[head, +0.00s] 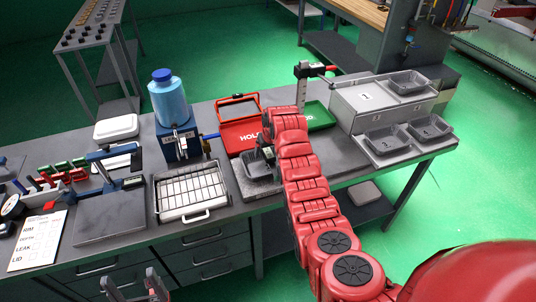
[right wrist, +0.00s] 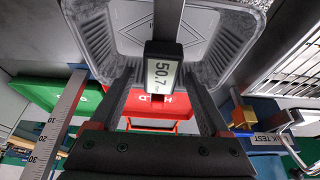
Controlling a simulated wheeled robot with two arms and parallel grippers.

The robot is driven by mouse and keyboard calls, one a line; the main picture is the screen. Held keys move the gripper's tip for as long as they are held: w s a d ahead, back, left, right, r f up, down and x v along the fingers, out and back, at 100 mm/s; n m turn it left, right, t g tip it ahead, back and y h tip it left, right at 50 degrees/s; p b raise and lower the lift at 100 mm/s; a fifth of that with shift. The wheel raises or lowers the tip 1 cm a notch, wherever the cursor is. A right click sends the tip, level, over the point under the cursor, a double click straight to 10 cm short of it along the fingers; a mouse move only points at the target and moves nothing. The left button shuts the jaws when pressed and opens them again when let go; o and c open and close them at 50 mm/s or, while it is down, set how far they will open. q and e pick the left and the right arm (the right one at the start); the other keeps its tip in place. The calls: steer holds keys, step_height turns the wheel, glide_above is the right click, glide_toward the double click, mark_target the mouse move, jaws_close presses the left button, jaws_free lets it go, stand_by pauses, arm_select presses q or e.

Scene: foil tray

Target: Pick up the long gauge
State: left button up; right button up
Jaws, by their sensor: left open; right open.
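A dark digital gauge with a lit display reading 50.7 (right wrist: 162,72) sits between the fingertips of my right gripper (right wrist: 160,82) in the right wrist view. Its bar runs up over the foil tray (right wrist: 215,25). My right gripper is open, with a finger on each side of the display; contact cannot be told. In the head view the gauge (head: 268,154) shows small beside my red right arm, which hides most of that gripper. The foil tray (head: 256,169) is partly hidden there. My left gripper (head: 135,287) is open and empty at the bottom left, in front of the bench.
A tall ruler stand (head: 302,88) rises behind the right arm; a ruler scale (right wrist: 55,128) shows left in the wrist view.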

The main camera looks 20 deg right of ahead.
jaws_close()
stand_by(0.3)
steer(key=shift+r, duration=0.1)
